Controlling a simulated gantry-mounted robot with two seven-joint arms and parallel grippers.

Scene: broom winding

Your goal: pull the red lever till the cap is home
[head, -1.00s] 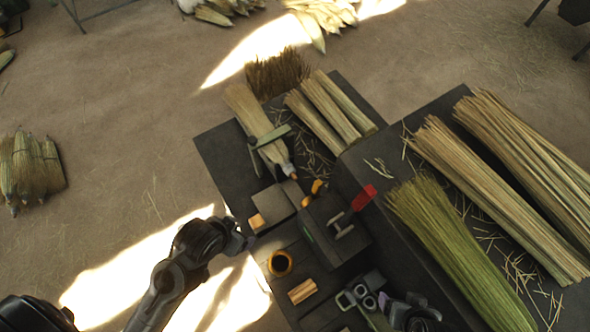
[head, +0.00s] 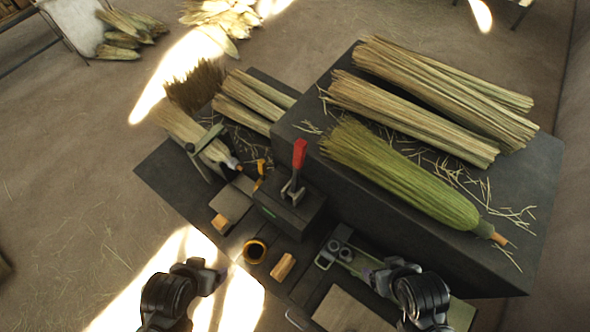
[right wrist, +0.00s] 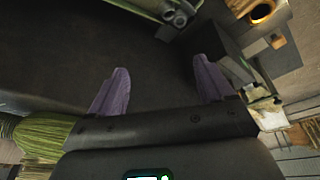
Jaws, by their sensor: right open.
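The red lever (head: 299,153) stands up from a metal clamp on a dark block (head: 290,208) in the middle of the bench in the head view. A small yellow-orange piece (head: 261,168) sits just left of it; I cannot tell whether this is the cap. My left gripper (head: 222,276) is low and left of the bench, apart from the lever; its jaws are too small to read. My right gripper (head: 368,274) is below and right of the lever, touching nothing visible. In the right wrist view its purple fingers (right wrist: 160,88) are spread and empty.
A clamped broom head (head: 190,133) lies left of the lever. A raised dark table (head: 300,128) at right carries straw bundles (head: 430,118) and a green broom (head: 400,175). A black-and-yellow ring (head: 255,251) and a wooden block (head: 283,267) lie near my left gripper.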

